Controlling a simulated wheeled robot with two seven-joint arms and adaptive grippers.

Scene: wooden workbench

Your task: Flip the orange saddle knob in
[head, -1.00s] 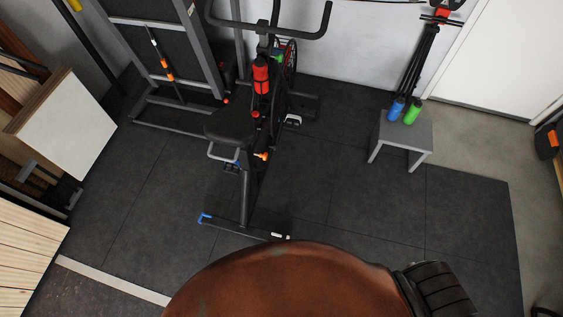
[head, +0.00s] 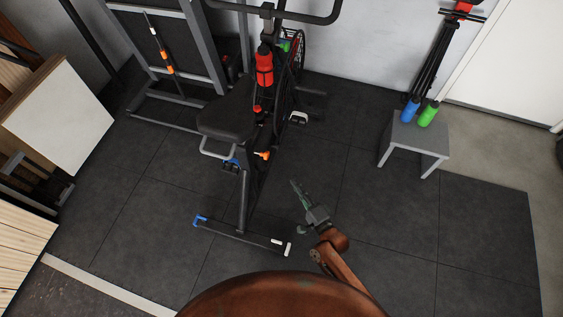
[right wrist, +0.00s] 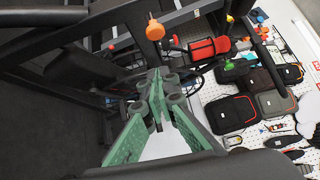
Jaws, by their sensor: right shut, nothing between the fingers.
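The orange saddle knob (head: 262,155) sticks out from the exercise bike's frame, below and to the right of the black saddle (head: 228,122). In the right wrist view an orange knob (right wrist: 155,28) stands out ahead of the fingers, on a dark bar. My right gripper (head: 295,184) is to the right of the bike and lower in the picture than the knob, apart from it. Its green fingers are together and empty, also in the right wrist view (right wrist: 158,88). My left gripper is out of view.
The bike's front post carries a red bottle (head: 264,68). The bike's base bar (head: 240,239) lies across the floor. A grey stool (head: 418,138) with a blue and a green bottle stands at right. Dark floor (head: 390,215) between bike and stool is clear.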

